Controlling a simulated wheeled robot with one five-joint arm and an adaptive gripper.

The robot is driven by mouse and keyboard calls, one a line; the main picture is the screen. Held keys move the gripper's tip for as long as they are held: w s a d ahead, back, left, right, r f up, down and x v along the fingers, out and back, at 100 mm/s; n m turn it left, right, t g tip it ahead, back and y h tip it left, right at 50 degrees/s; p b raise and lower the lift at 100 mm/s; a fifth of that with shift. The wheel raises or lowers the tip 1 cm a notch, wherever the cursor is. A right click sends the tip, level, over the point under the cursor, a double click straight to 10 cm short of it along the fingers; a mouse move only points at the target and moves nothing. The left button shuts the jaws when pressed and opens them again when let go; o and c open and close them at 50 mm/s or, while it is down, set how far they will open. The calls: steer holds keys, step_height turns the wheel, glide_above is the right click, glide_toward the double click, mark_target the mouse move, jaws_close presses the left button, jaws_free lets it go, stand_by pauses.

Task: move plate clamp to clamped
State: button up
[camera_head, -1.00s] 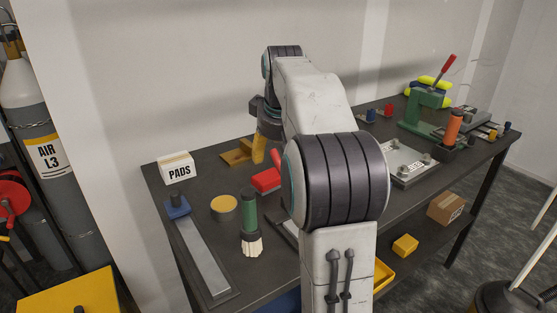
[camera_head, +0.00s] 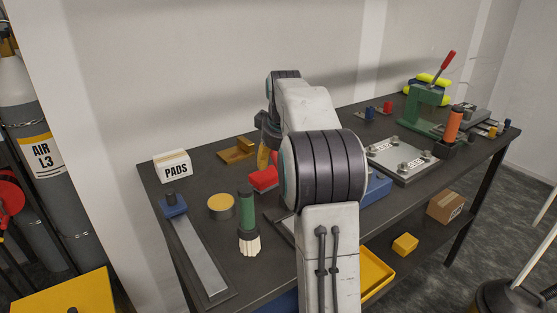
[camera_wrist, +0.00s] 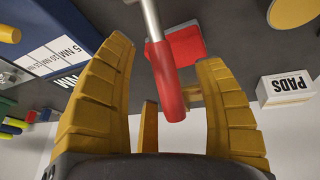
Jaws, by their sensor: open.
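A lever with a metal rod and a red grip (camera_wrist: 167,80), seemingly the plate clamp's handle, shows in the wrist view. The grip lies between the two yellow fingers of my gripper (camera_wrist: 172,100), which are open with gaps on both sides. I cannot tell the grip's exact depth between them. The clamp's base and plate are not clear in the wrist view. In the head view my arm hides most of this spot, and only a yellow part of my gripper (camera_head: 263,157) shows behind it.
A red block (camera_head: 263,178) lies close by my gripper. The PADS box (camera_head: 172,165), a yellow-topped tin (camera_head: 221,207) and a green-handled brush (camera_head: 247,215) stand to the left. A blue box (camera_head: 377,189) and a metal plate (camera_head: 403,158) lie to the right.

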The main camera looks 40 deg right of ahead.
steer(key=shift+c, duration=0.2)
steer(key=c, duration=1.2)
steer(key=shift+a, duration=0.1)
jaws_close()
